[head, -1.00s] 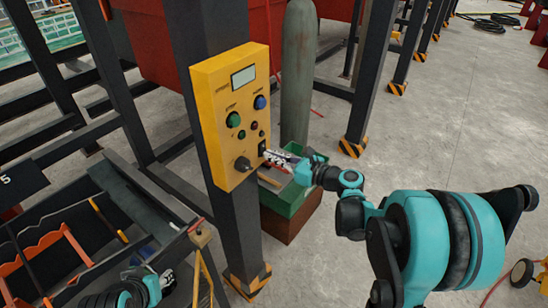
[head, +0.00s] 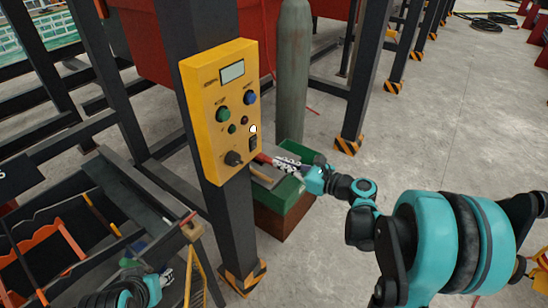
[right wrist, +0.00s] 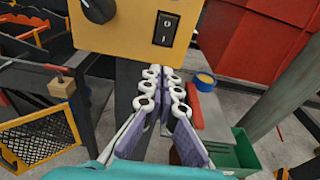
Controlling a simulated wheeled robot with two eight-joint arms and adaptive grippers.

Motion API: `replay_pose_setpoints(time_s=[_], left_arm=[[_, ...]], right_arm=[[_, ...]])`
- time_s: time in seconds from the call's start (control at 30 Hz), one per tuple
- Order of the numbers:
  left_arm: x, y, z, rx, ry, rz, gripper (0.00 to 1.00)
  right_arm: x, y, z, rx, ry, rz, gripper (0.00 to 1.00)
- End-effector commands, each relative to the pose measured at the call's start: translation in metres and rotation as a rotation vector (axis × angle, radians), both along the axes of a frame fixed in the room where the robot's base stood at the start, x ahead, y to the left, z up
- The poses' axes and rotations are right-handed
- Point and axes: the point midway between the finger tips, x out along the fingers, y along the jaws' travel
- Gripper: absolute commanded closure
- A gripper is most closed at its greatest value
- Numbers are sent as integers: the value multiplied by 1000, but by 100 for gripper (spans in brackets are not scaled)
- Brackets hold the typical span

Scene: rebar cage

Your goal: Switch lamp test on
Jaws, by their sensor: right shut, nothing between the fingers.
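The yellow control panel (head: 218,110) is fixed to a dark steel post. Its black rocker switch (head: 253,143) sits near the lower right edge; a small round lamp just above it shows bright white (head: 253,128). In the right wrist view the rocker (right wrist: 166,28) has white marks, but I cannot tell which side is pressed. My right gripper (head: 275,160) is shut and empty, below and right of the switch, apart from the panel; its fingertips (right wrist: 161,74) point toward the panel's lower edge. My left gripper (head: 166,278) is low at the left, its jaws unclear.
The panel also has a display (head: 232,71), a green button (head: 222,114), a blue button (head: 250,98) and a black knob (head: 233,158). A green box (head: 295,200) and a grey cylinder (head: 293,80) stand behind my right gripper. A dark tool bin (head: 60,235) is at left.

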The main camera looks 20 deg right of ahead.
Motion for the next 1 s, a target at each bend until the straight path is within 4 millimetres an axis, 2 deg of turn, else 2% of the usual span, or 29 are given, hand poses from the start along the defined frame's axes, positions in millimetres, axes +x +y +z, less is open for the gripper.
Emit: replay_pose_setpoints(time_s=[0.2,0.4,1.0], left_arm=[[0,0,7,0,0,0,60],[0,0,9,0,0,0,60],[0,0,9,0,0,0,60]], right_arm=[[-31,-25,-4,0,0,-5,100],[-45,-36,-7,0,0,-3,100],[-48,-35,-7,-14,-1,3,100]])
